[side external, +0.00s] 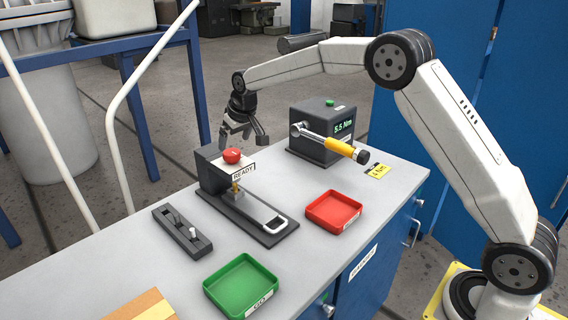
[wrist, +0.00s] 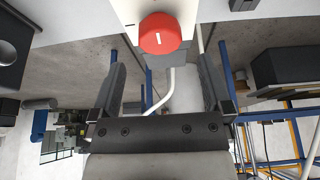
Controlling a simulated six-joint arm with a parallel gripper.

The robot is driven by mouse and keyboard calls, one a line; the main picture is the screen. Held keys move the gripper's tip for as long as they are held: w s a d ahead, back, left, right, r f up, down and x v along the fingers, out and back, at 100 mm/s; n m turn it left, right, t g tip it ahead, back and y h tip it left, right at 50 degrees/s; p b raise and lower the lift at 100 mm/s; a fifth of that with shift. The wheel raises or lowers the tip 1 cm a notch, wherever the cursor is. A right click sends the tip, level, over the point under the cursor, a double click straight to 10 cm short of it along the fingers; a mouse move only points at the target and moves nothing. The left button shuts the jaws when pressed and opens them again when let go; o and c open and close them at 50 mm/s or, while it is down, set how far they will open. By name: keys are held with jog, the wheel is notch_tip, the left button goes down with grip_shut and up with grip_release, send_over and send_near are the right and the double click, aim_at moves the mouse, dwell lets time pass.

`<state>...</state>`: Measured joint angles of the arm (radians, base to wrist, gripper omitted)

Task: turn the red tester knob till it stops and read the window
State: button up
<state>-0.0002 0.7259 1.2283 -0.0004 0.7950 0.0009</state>
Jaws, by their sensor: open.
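The tester's window reads READY (side external: 243,171). In the wrist view the knob (wrist: 160,34) shows at the top centre with a short white line on its face. My gripper (side external: 243,138) is open and empty, a little above the knob. In the wrist view its two fingers (wrist: 160,85) stand apart on either side, below the knob in the picture, and do not touch it.
A dark box (side external: 317,150) with a 5.5 Nm display and a yellow-handled wrench stands behind right. A red tray (side external: 333,211), a green GO tray (side external: 241,286) and a dark rack (side external: 182,233) stand on the grey bench (side external: 290,262). Bare bench lies between them.

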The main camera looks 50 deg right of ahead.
aim_at(232, 151)
jog(key=shift+x, duration=2.4)
jog(key=shift+r, duration=0.1)
jog(key=c, duration=1.2)
